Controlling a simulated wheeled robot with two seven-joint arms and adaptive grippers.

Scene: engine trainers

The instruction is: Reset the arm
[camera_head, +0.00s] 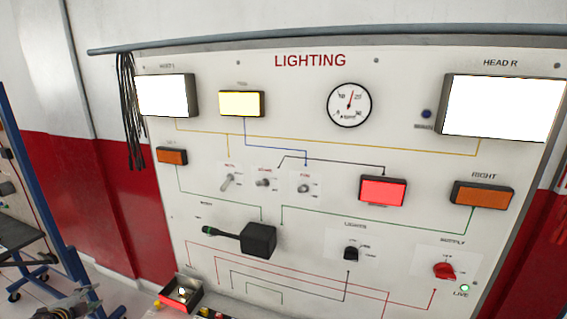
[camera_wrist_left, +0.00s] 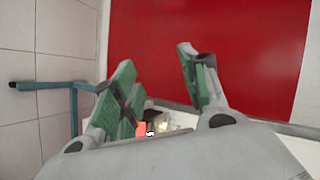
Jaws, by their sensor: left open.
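My left gripper (camera_wrist_left: 156,62) shows in the left wrist view with its two green-padded fingers apart and nothing between the tips. A red wall lies beyond it. In the head view a grey mechanical shape at the bottom left edge appears to be part of this gripper (camera_head: 76,302), cut off by the frame. It is left of the lighting board (camera_head: 330,215) and apart from it. My right gripper is in neither view.
The board carries lit lamps, a gauge (camera_head: 349,105), switches and a black stalk unit (camera_head: 258,240). A small red tray (camera_head: 182,296) is below its left side. A blue frame (camera_head: 38,150) stands at the far left.

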